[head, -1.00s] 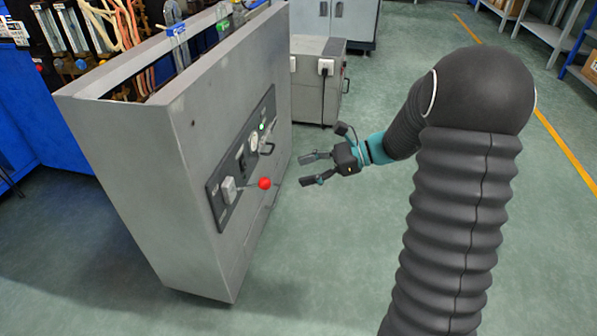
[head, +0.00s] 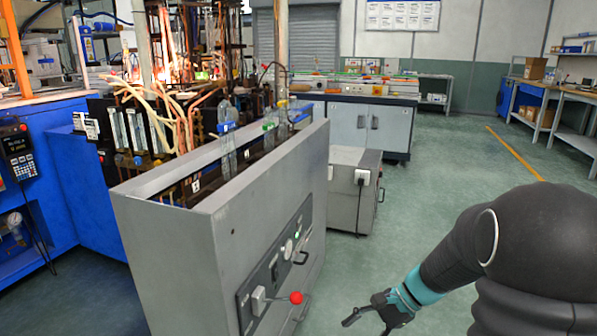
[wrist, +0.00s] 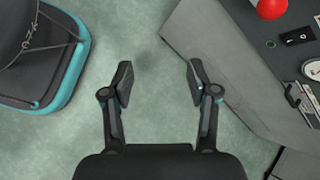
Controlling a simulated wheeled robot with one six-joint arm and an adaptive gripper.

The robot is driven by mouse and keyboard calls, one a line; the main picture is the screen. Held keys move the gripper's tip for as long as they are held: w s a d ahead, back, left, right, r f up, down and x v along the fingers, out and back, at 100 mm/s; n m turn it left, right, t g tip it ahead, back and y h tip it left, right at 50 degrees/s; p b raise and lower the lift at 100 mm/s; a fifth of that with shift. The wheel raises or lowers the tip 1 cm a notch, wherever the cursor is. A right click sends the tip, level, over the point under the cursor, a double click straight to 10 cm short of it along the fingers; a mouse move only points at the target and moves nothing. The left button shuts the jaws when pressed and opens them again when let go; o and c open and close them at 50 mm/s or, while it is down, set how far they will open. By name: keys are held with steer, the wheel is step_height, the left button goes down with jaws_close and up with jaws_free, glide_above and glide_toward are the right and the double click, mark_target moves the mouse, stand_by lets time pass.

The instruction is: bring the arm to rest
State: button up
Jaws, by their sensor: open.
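My gripper (head: 367,323) is low at the bottom edge of the head view, to the right of the grey machine cabinet's front panel. In the wrist view its two fingers stand apart, and my gripper (wrist: 160,82) is open with only green floor between the fingertips. It holds nothing. My arm is bent, with dark ribbed sleeves and a teal band near the wrist. The red ball knob (head: 296,298) on the panel is left of the gripper, apart from it. The knob also shows at the top of the wrist view (wrist: 271,8).
The grey cabinet (head: 165,232) stands close on the left. A smaller grey box (head: 343,208) with a plug is behind it. Glass bottles and hoses top the machine. Green floor (head: 440,190) is free behind my arm, with benches (head: 572,115) far right.

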steer(key=s+d+r+n+t+h, duration=0.2)
steer(key=s+r+n+t+h, duration=0.4)
steer(key=s+r+n, duration=0.6)
steer(key=shift+s+r+h, duration=1.3)
steer(key=shift+s+h, duration=0.1)
steer(key=shift+s, duration=1.65)
